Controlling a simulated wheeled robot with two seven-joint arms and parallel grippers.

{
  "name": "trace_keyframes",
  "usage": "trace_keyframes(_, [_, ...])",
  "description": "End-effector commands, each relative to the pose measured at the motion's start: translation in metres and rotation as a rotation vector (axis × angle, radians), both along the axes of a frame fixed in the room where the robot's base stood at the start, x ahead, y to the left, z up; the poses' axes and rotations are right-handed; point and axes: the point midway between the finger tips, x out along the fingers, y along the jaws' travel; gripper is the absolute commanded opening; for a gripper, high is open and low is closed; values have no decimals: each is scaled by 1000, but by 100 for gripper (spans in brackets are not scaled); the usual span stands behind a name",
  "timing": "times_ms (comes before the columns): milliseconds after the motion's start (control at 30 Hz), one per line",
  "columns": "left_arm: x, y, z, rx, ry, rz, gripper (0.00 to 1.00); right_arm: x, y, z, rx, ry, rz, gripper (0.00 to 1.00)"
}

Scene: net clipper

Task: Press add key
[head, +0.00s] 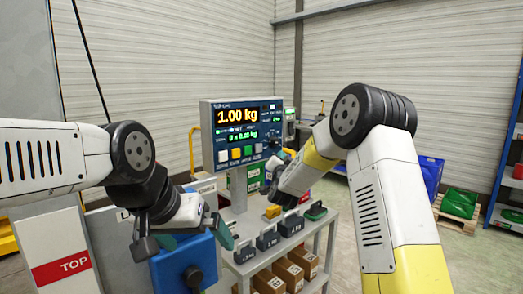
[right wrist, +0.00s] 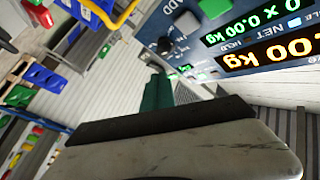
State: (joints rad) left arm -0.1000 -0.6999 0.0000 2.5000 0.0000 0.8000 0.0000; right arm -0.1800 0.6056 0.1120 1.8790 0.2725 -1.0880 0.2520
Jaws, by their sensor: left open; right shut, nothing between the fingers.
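The indicator panel (head: 243,128) stands on a post in the head view and reads 1.00 kg. A row of keys runs along its lower edge: a white key (head: 222,156), a yellow key (head: 236,153), a green key (head: 248,150) and a grey key (head: 258,148). My right gripper (head: 269,172) is shut and empty near the panel's lower right. In the right wrist view its teal fingers (right wrist: 157,92) point toward the panel, beside a grey key (right wrist: 187,22); contact is unclear. My left gripper (head: 182,240) is open at lower left.
A blue housing with a black knob (head: 193,275) is by my left gripper. A yellow rail (head: 192,150) is left of the panel.

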Motion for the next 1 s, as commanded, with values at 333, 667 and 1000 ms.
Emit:
trace_keyframes(333, [0,0,0,0,0,0,100,1,1,0,0,-3,-1,0])
trace_keyframes(667, [0,0,0,0,0,0,100,23,24,0,1,-2,1,0])
trace_keyframes(1000, [0,0,0,0,0,0,100,54,54,0,0,-3,-1,0])
